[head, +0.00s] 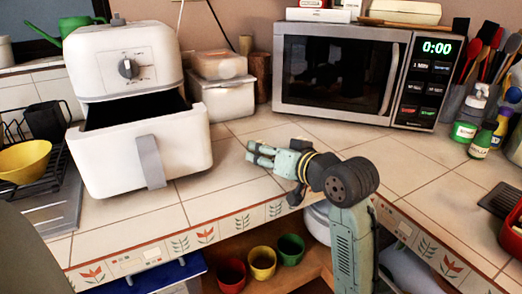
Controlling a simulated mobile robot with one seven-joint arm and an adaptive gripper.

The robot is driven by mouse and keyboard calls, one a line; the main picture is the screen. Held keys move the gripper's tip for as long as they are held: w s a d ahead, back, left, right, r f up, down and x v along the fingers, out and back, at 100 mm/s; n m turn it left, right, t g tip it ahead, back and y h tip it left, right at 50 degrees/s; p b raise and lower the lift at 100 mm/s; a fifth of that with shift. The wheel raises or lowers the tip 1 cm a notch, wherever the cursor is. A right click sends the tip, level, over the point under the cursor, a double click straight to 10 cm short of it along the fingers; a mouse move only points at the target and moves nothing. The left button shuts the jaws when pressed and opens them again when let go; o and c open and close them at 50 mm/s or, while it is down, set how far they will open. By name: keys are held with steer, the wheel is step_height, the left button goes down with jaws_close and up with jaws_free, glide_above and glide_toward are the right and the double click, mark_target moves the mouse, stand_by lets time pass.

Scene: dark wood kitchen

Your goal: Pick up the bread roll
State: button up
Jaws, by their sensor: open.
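I cannot make out a bread roll in the head view. My gripper (253,153) reaches in from the lower right and points left over the tiled counter (240,196). Its fingers are apart, with nothing seen between them. The fingertips are to the right of a white air fryer (124,68). The air fryer's drawer (112,158) is pulled out, and its dark inside is mostly hidden by the front wall, so I cannot tell what lies in it.
Stacked food containers (222,97) stand behind my gripper. A microwave (335,75) stands at the back. A yellow bowl (25,161) sits on a dish rack at left. Bottles (481,141) stand at right. Colored cups (262,262) are on the shelf below. The counter before the microwave is clear.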

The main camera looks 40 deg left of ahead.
steer(key=shift+a+f, duration=0.1)
steer(key=shift+a, duration=0.1)
steer(key=shift+c, duration=0.6)
steer(key=c, duration=0.7)
steer(key=shift+c, duration=0.2)
